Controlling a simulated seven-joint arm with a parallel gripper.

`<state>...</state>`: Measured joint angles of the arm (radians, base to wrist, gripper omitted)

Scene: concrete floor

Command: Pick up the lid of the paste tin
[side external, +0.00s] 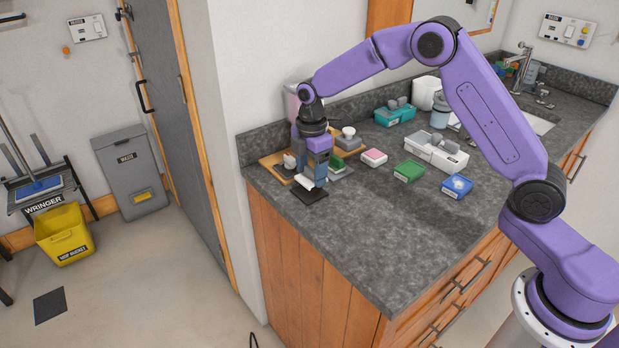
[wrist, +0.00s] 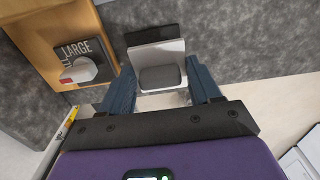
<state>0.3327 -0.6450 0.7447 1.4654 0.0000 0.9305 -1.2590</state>
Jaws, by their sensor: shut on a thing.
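My gripper (side external: 314,180) is near the left front corner of the counter. Its blue fingers, also seen in the wrist view (wrist: 163,79), are closed on a pale, flat piece with a rounded dark grey grip on top, which I take to be the lid (wrist: 161,77). The lid shows in the side view as a small white patch (side external: 306,183) at the fingertips. A dark flat square (side external: 309,196) lies by it on the counter and shows beyond it in the wrist view (wrist: 150,35). I cannot make out the tin itself or tell whether the lid is clear of what is below.
A wooden board (wrist: 38,30) holds a dark plate marked LARGE (wrist: 98,50) with a white and red piece. A pink-topped box (side external: 374,157), green box (side external: 409,171), blue box (side external: 457,186) and white holder (side external: 436,154) stand right. The front middle counter is clear.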

